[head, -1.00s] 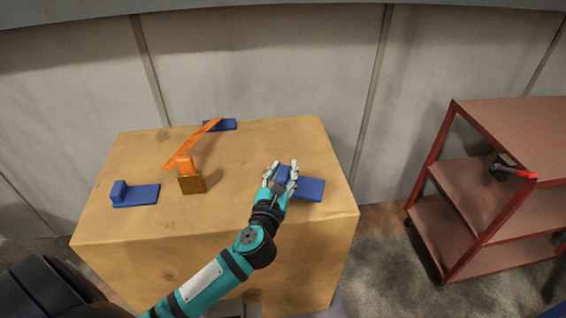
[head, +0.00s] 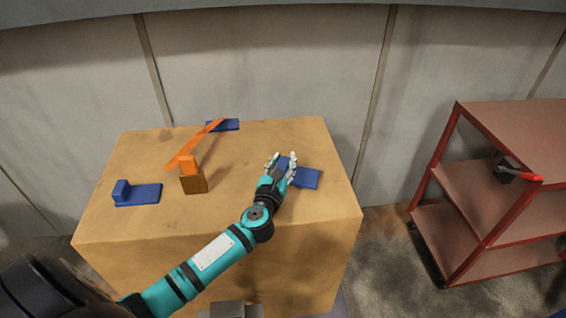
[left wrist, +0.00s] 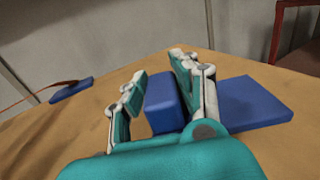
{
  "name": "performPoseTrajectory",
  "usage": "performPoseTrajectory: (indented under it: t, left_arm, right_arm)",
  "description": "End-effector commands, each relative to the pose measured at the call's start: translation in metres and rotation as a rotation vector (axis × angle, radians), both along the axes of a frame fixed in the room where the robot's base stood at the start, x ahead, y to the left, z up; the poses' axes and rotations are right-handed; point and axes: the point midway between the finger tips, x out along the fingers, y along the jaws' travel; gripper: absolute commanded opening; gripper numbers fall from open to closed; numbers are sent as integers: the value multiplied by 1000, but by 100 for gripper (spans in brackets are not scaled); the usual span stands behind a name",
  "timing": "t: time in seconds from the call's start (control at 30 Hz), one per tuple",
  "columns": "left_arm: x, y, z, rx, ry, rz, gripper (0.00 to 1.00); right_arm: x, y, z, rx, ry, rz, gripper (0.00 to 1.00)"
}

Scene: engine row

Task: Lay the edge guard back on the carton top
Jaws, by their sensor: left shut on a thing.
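The carton (head: 235,215) has a broad tan top. A blue L-shaped edge guard (head: 305,178) is at the right of its top; its flat plate and raised block (left wrist: 163,104) show in the left wrist view. My left gripper (head: 281,160) is shut on this guard, with a finger on each side of the raised block (left wrist: 150,85). I cannot tell whether the guard touches the carton. Part of the block is hidden behind the fingers in the head view. My right gripper is not in view.
Similar blue guards lie at the carton's left (head: 140,195) and back (head: 226,125). An orange strap (head: 195,145) slants over the top by a brown block (head: 193,180). A red shelf cart (head: 480,190) stands at the right. A pale wall is behind.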

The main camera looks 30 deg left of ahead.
Motion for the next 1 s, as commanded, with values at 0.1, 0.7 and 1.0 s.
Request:
performPoseTrajectory:
  t: [0.1, 0.7, 1.0]
  left_arm:
    - [0, 0, -3, -1, 0, 0, 0]
    - [-1, 0, -14, -1, 4, 0, 52]
    - [-1, -1, -13, -2, 7, -1, 52]
  right_arm:
    - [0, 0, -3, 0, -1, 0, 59]
    - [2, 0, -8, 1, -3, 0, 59]
    - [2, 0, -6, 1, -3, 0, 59]
